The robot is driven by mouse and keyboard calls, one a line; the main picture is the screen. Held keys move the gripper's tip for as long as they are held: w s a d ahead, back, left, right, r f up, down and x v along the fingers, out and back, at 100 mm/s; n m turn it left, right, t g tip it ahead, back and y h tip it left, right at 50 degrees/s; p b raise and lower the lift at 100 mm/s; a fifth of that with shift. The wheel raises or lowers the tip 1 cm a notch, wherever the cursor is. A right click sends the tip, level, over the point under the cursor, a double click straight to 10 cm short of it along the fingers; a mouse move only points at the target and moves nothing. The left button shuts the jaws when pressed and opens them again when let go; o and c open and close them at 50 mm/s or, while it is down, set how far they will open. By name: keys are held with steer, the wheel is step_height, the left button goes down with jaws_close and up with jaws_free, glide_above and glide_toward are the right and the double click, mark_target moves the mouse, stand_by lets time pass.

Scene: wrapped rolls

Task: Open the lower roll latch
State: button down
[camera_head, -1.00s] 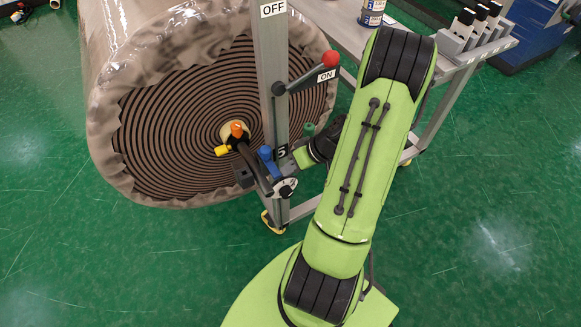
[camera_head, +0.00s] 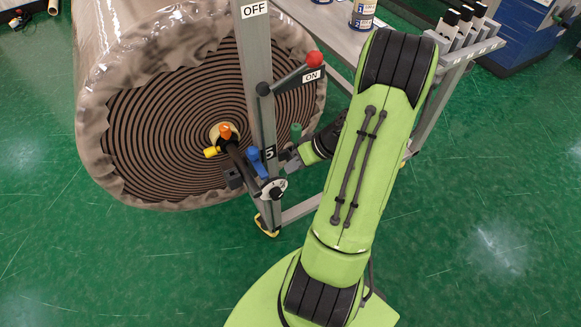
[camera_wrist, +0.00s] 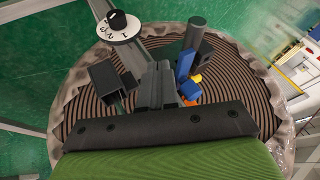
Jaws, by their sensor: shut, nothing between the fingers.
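A big wrapped roll (camera_head: 150,140) with a spiral end face fills the upper left of the head view. At its hub are an orange knob (camera_head: 225,130) and a yellow knob (camera_head: 211,152). A blue handle (camera_head: 254,154) sits on the post marked 5, above a round white dial (camera_head: 273,188). I cannot tell which part is the lower latch. My gripper (camera_head: 288,158) is just right of the post, near the blue handle, partly hidden by the arm. In the wrist view its fingers (camera_wrist: 161,85) are shut and empty, with blue parts (camera_wrist: 186,68) just right of them.
The upright post (camera_head: 254,60) carries a lever with a red knob (camera_head: 314,59) beside an ON label. A cart with a grey top (camera_head: 340,42) stands behind, bearing a can (camera_head: 363,14). Green floor is open at right and lower left.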

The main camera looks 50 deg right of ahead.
steer(key=a+p+v, duration=0.1)
steer(key=v, duration=0.6)
steer(key=shift+p, duration=0.3)
steer(key=shift+s+r, duration=0.1)
